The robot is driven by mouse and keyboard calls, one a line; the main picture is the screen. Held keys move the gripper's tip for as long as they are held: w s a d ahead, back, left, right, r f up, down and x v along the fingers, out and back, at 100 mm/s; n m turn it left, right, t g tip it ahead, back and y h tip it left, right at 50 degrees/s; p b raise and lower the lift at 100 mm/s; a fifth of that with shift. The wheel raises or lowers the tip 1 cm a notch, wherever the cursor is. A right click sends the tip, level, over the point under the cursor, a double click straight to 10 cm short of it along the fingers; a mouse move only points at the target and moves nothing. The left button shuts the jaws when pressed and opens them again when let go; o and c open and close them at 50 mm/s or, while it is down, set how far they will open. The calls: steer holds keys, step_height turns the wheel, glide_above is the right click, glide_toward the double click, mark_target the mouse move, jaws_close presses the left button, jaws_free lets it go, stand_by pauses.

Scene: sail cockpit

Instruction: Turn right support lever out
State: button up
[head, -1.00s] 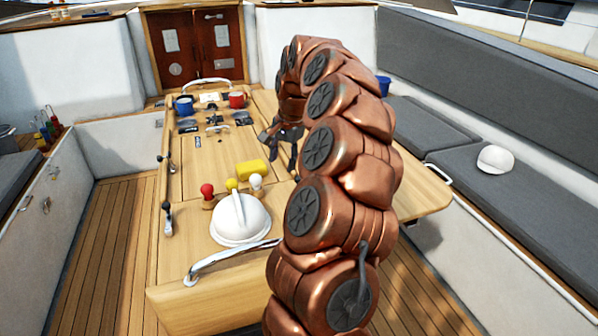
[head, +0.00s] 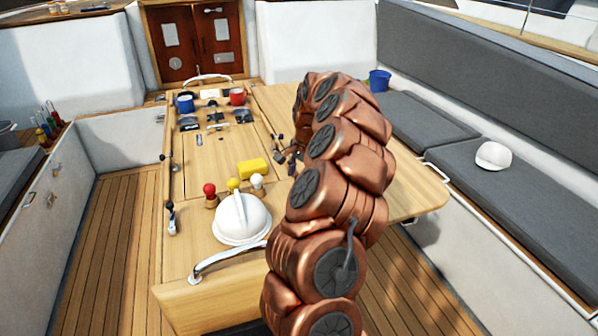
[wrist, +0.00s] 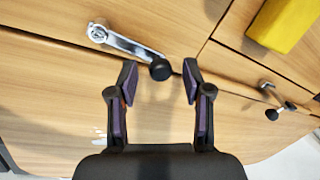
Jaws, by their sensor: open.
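My gripper (wrist: 160,68) is open in the wrist view, its two dark fingers spread. A support lever (wrist: 132,46) with a chrome arm and a round black knob points in between the fingertips. The knob lies between the tips in the picture; I cannot tell if it is at the same depth, and no contact shows. A second lever (wrist: 275,103) with a black knob sits farther right. In the head view my gripper (head: 287,160) is low beside the table's right part, partly hidden by my copper arm. I cannot clearly match the levers between views.
The wooden table (head: 205,245) carries a yellow block (head: 252,168), a white dome (head: 242,220) and several small knobs close to my gripper. Its right leaf (head: 415,190) spreads beyond my arm. A chrome rail (head: 225,260) crosses the near end. Grey benches (head: 430,135) lie right.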

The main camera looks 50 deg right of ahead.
steer(key=shift+w+f, duration=0.1)
steer(key=shift+f, duration=0.15)
steer(key=shift+c, duration=0.2)
jaws_close()
stand_by(0.3)
